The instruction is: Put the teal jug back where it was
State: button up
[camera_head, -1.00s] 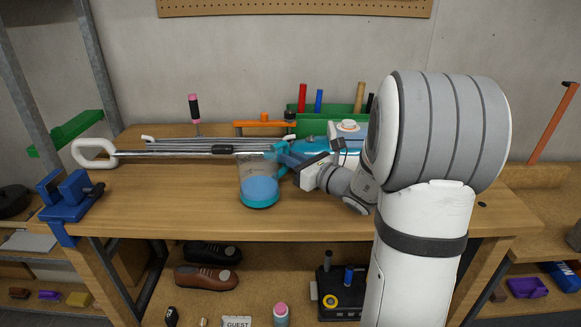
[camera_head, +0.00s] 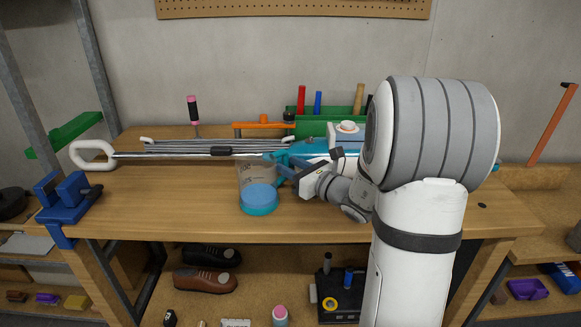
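The teal jug (camera_head: 252,174) is left of centre over the workbench, with a clear, marked body and a blue-teal round end (camera_head: 259,198) facing the camera. It looks tilted. I cannot tell whether it touches the bench. My gripper (camera_head: 284,168) reaches in from the right at the jug's teal handle (camera_head: 278,178) and appears shut on it. The fingertips partly overlap the handle and are small in view.
The wooden workbench (camera_head: 180,210) has clear room at the front left. A long-handled tool (camera_head: 190,153) lies behind the jug. A white-and-blue appliance (camera_head: 345,140) and green bin (camera_head: 310,125) stand behind my gripper. A blue vise (camera_head: 68,200) sits at the left edge.

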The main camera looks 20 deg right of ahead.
jog(key=shift+r, duration=0.25)
jog(key=v, duration=1)
jog(key=shift+s+d, duration=0.15)
jog(key=shift+s, duration=0.15)
jog(key=shift+s+d, duration=0.15)
jog(key=shift+s, duration=0.4)
jog(key=s+a+n+g+y, duration=0.1)
jog(key=a+n, duration=0.1)
jog(key=s+a+f+n+g+y, duration=0.1)
jog(key=a+n+g, duration=0.1)
jog(key=a, duration=0.1)
jog(key=a+n+g, duration=0.2)
jog(key=a, duration=0.1)
jog(key=shift+s+a+f+y, duration=0.2)
jog(key=shift+s+f+y, duration=0.1)
jog(key=shift+s+y, duration=0.1)
jog(key=s+a+f+n+g, duration=0.3)
jog(key=s+a+n+g, duration=0.3)
jog(key=a+n, duration=0.1)
jog(key=s+d+f+n+g+h, duration=0.2)
jog(key=s+n+h, duration=0.7)
jog(key=n, duration=0.8)
jog(key=shift+d+f+n+g+h, duration=0.15)
jog(key=shift+d+n+g+h, duration=0.35)
jog(key=shift+h, duration=0.5)
